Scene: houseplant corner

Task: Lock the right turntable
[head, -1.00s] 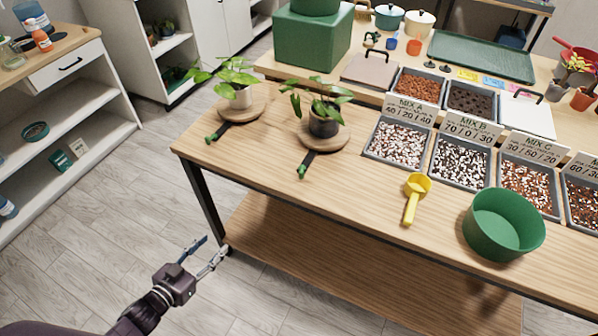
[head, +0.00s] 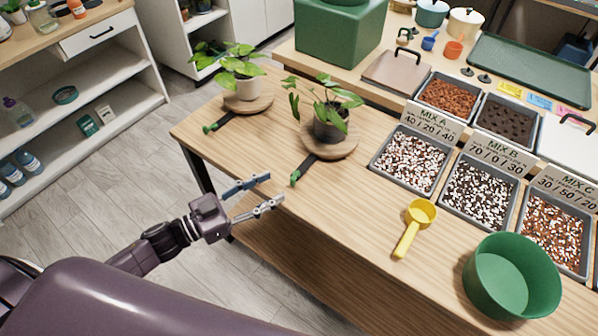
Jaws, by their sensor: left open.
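Two round wooden turntables stand on the table's left part. The right turntable (head: 345,148) carries a plant in a dark pot (head: 329,127). Its green-tipped lever (head: 302,171) points toward the table's front edge. The left turntable (head: 262,103) carries a plant in a pale pot (head: 248,89) and has a similar lever (head: 218,123). My left gripper (head: 272,190) is open and empty, at the table's front edge, left of and nearer than the right lever's green tip, apart from it in the picture. My right gripper is not in view.
A yellow scoop (head: 415,228) and a green bowl (head: 484,285) lie to the right on the table (head: 350,215). Trays of potting mix (head: 411,160) with labels stand behind them. A large green box (head: 340,32) is at the back. The tabletop before the right turntable is clear.

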